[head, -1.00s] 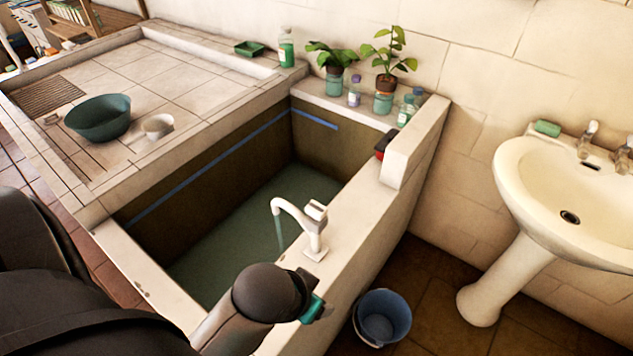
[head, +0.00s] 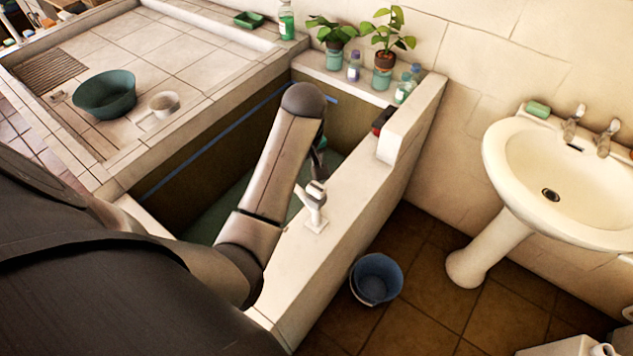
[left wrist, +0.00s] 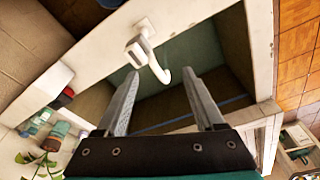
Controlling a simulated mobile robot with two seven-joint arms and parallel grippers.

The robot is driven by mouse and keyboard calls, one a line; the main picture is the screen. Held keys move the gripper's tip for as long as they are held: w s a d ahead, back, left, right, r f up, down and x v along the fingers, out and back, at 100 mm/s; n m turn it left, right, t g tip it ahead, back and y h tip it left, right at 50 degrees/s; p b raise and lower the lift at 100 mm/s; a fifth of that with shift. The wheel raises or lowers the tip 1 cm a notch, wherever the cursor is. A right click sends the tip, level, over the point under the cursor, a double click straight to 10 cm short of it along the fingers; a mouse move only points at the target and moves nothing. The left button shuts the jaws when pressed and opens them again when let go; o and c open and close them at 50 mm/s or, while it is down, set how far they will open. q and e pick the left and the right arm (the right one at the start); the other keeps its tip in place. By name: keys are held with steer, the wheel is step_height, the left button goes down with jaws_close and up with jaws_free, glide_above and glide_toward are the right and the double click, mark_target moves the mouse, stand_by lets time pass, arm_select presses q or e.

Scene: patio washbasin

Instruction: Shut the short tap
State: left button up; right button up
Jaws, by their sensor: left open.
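The short white tap (head: 315,208) stands on the near rim of the sunken basin (head: 350,230), its spout partly hidden by my left arm in the head view. In the left wrist view the tap (left wrist: 141,48) shows its square handle top and its curved spout, pointing over the basin. My left gripper (head: 320,158) is over the basin, just beyond the tap, and mostly hidden by its own forearm. In the left wrist view the gripper (left wrist: 162,76) is open and empty. The spout appears between its fingertips; contact cannot be told. Whether water runs now is not clear.
A blue bucket (head: 376,278) stands on the floor beside the basin wall. A white pedestal sink (head: 560,190) is at the right. Potted plants (head: 385,45) and bottles line the back ledge. A green bowl (head: 105,94) and a white mug (head: 164,103) sit on the tiled counter.

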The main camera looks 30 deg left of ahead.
mark_target(317, 187)
arm_select(q)
steer(key=w+r+n+g+h, duration=0.1)
steer(key=w+r+n+h, duration=0.1)
steer(key=w+r+n, duration=0.3)
steer(key=f+b, duration=0.1)
steer(key=f, duration=0.9)
steer(key=f+b, duration=0.1)
steer(key=f, duration=0.5)
steer(key=shift+w+d+b, duration=0.1)
steer(key=shift+w+b, duration=0.25)
steer(key=shift+w, duration=0.05)
arm_select(e)
steer(key=s+d+f, duration=0.2)
steer(key=s+f, duration=0.6)
steer(key=s, duration=0.2)
steer(key=shift+f+g, duration=0.35)
steer(key=shift+g, duration=0.05)
arm_select(q)
steer(key=shift+c, duration=0.2)
jaws_close()
